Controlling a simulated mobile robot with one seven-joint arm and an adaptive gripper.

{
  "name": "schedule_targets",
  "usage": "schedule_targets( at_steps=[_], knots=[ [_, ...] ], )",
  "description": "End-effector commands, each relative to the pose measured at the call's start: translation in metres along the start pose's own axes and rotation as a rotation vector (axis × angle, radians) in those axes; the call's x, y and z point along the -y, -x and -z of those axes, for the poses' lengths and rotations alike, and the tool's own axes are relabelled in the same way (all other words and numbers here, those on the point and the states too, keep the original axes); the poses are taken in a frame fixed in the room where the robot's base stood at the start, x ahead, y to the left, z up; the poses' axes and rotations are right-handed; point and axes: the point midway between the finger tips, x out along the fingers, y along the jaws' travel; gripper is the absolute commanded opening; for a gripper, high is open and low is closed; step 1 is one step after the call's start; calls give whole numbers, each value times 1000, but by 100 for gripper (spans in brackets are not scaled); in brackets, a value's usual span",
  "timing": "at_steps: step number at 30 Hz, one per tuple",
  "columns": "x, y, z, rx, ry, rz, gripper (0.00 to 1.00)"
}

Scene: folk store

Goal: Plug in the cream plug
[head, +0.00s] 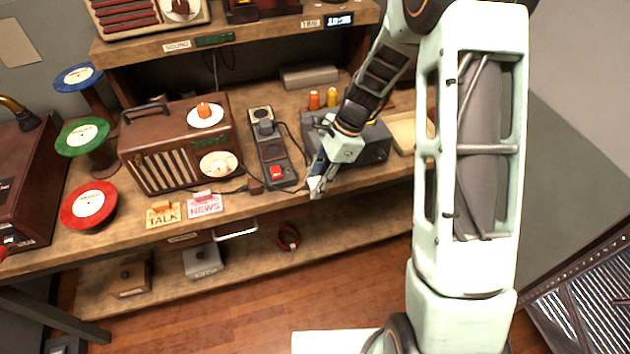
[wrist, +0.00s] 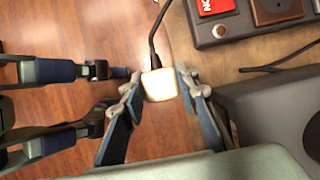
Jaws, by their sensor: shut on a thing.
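The cream plug (wrist: 160,85) is between the two fingers of my gripper (wrist: 158,82) in the wrist view, with a black cord running up from it. In the wrist view the strip (wrist: 222,34) shows at the upper right, apart from the plug, with the red switch (wrist: 215,6) and a brown socket tile (wrist: 275,10).
A brown radio (head: 165,155) stands left of the strip. A grey box (head: 372,140) with orange and yellow knobs stands to the right. TALK (head: 163,214) and NEWS (head: 205,205) cards lie near the front edge. A dark cord crosses the bench beside the strip.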

Motion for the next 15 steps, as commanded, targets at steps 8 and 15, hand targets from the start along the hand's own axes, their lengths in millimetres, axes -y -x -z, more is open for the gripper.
schedule_targets(
  at_steps=[8,15],
  knots=[
    [0,0,0,0,0,0,7],
    [-4,11,6,-2,191,-76,7]
  ],
)
